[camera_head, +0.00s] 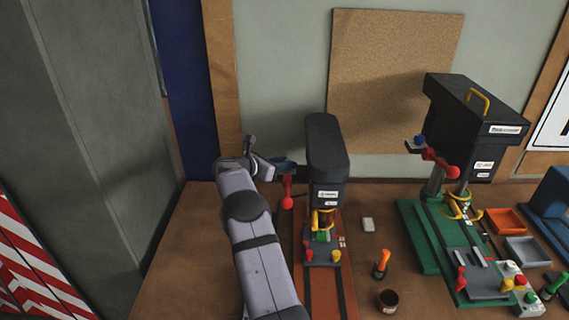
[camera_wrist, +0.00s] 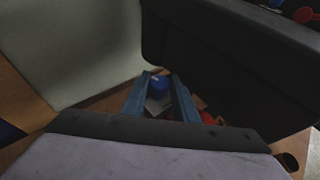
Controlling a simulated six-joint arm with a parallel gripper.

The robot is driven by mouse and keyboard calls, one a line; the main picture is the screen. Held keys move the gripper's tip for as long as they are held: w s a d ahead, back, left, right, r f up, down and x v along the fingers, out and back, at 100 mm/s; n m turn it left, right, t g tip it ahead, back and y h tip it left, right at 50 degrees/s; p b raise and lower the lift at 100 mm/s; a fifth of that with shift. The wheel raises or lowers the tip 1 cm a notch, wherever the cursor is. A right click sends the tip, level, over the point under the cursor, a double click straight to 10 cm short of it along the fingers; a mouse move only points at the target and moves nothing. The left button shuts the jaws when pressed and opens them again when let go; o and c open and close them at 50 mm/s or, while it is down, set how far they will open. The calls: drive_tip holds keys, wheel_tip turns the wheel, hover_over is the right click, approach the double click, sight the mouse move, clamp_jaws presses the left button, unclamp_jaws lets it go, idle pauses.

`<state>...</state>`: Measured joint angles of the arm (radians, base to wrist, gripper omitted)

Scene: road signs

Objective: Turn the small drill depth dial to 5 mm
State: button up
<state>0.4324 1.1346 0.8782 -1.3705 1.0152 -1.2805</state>
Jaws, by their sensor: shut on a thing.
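The small drill (camera_head: 325,150) is the narrower black-headed machine near the middle of the bench in the head view. My gripper (camera_head: 286,163) is at the left side of its head. In the wrist view, the two blue fingers of my gripper (camera_wrist: 160,79) are on either side of a blue dial (camera_wrist: 159,87) and are shut on it. A small pale mark shows on the dial's top. The dial's scale is too small or hidden to read. In the head view my gripper hides most of the dial.
A red-knobbed lever (camera_head: 287,180) hangs just below my gripper, beside the small drill. A larger drill (camera_head: 475,105) stands right on a green base. A wall is close on the left.

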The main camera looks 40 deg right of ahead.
drive_tip(key=shift+r+m+g, duration=0.2)
drive_tip(key=shift+m+g, duration=0.2)
drive_tip(key=shift+g, duration=0.1)
drive_tip(key=o, duration=1)
drive_tip(key=shift+f, duration=0.1)
drive_tip(key=shift+b+v, duration=0.85)
drive_tip(key=shift+b, duration=0.1)
drive_tip(key=shift+b+v, duration=1.45)
drive_tip(key=shift+v, duration=1.4)
